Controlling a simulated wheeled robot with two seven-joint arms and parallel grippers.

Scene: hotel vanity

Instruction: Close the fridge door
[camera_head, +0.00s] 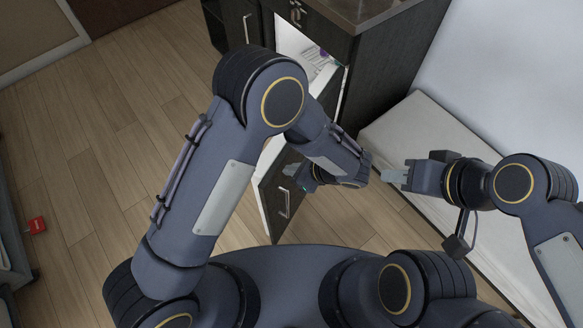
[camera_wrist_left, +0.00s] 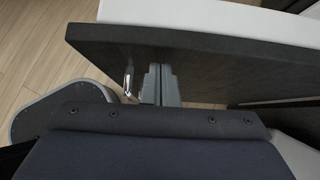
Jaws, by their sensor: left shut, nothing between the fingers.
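The fridge door (camera_head: 283,200) stands open from the dark cabinet. It is a dark panel with a metal handle and a pale inner side. The lit white fridge interior (camera_head: 292,42) shows behind my left arm. My left gripper (camera_head: 290,171) is shut and empty beside the door's dark outer face. In the left wrist view its fingers (camera_wrist_left: 159,84) point at the dark door panel (camera_wrist_left: 220,65), just right of the handle (camera_wrist_left: 128,75). I cannot tell whether they touch it. My right gripper (camera_head: 392,176) is to the right, away from the door; its finger opening is unclear.
The dark cabinet (camera_head: 385,70) with a brown top stands at the back. A pale ledge (camera_head: 420,125) runs along the right wall. Wooden floor (camera_head: 100,130) lies free at left, with a small red object (camera_head: 36,226) at the far left.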

